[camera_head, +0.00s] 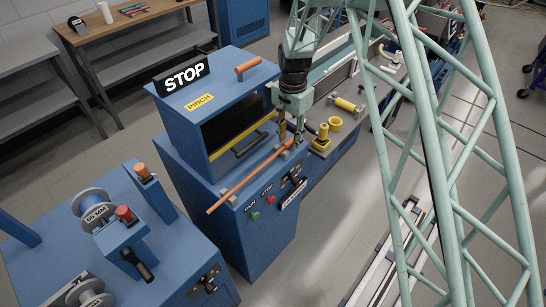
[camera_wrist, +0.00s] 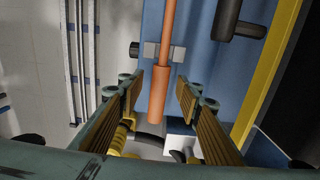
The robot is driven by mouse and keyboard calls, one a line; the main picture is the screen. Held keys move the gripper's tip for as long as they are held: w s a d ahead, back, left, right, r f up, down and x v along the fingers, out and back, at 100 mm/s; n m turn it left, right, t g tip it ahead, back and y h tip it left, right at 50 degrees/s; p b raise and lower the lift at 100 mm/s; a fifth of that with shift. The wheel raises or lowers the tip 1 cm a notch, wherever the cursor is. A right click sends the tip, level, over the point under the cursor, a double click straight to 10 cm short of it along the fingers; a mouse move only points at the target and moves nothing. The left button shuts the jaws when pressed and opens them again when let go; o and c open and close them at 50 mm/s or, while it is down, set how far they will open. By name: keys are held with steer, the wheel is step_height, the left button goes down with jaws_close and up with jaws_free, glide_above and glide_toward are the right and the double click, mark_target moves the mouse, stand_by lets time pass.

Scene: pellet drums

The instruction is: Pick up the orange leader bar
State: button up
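The orange leader bar (camera_head: 245,182) lies along the front ledge of the blue machine (camera_head: 255,225) with the STOP sign. Its near-left end sticks out past the ledge. In the wrist view the bar (camera_wrist: 165,40) runs down into a thicker orange grip (camera_wrist: 159,92), between my fingers. My gripper (camera_head: 291,137) is at the bar's right end. In the wrist view my gripper (camera_wrist: 160,98) is open, with one padded finger on each side of the grip and visible gaps on both sides. Whether the fingers are level with the grip is hard to tell.
A grey bracket (camera_wrist: 150,51) holds the bar near the grip. A dark handle (camera_head: 251,144) and yellow edge lie behind the bar. Yellow parts (camera_head: 321,138) stand on the bench to the right. A blue spool stand (camera_head: 100,240) is at lower left; the floor between is clear.

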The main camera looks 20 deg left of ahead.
steer(key=shift+f, duration=0.2)
stand_by(0.5)
steer(key=c, duration=1)
